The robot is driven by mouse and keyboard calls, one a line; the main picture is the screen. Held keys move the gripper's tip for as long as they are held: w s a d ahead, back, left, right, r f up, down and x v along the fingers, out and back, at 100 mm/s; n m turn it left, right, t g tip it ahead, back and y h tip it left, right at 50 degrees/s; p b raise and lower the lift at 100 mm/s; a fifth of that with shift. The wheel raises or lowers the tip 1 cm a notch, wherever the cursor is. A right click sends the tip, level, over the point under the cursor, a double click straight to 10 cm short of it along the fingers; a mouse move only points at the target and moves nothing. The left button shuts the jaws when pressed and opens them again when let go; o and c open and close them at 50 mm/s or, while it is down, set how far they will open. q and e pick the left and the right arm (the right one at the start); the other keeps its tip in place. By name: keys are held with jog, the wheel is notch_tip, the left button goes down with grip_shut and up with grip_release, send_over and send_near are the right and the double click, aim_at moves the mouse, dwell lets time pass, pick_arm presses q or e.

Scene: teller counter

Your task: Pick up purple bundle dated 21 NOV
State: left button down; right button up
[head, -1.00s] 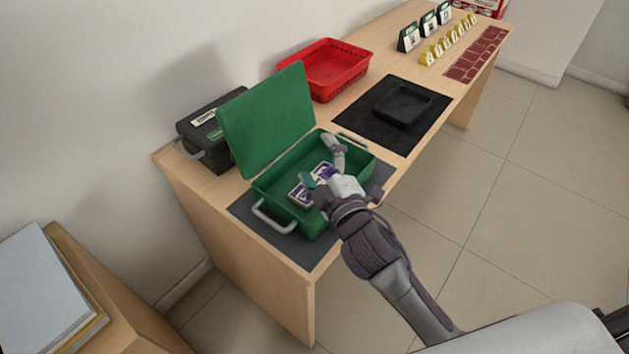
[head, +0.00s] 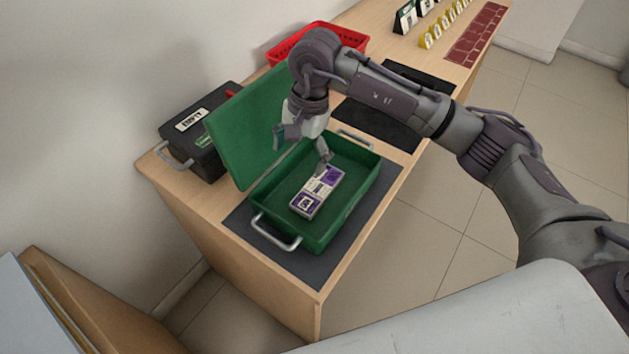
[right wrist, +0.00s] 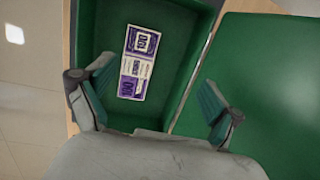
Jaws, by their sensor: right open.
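A purple and white bundle (head: 317,191) lies flat on the floor of the open green box (head: 344,208). The bundle also shows in the right wrist view (right wrist: 138,62), with a pale band across its middle; the date is too small to read. My right gripper (head: 302,156) is open and empty above the box, near its hinge side and the bundle's far end. In the right wrist view its two fingers (right wrist: 158,105) are spread wide, with the bundle beyond them. My left gripper is not in view.
The green lid (head: 240,135) stands raised behind the box. A black box (head: 190,150) with a label stands left of it. A dark mat (head: 270,253) lies under the green box. A red basket (head: 290,46), yellow markers (head: 430,38) and a brick-patterned strip (head: 477,36) are farther back.

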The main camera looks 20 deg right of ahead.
jog(key=w+d+h, duration=0.1)
jog(key=d+h, duration=0.1)
jog(key=d, duration=0.2)
send_over(318, 188)
jog(key=f, duration=0.4)
jog(key=f+p, duration=0.1)
jog(key=f, duration=0.2)
jog(key=shift+w+a, duration=0.1)
jog(key=shift+w, duration=0.15)
jog(key=f, duration=0.1)
jog(key=f+p, duration=0.1)
jog(key=f, duration=0.2)
jog(key=shift+s+f, duration=0.25)
jog(key=shift+f, duration=0.6)
jog(key=c, duration=1.3)
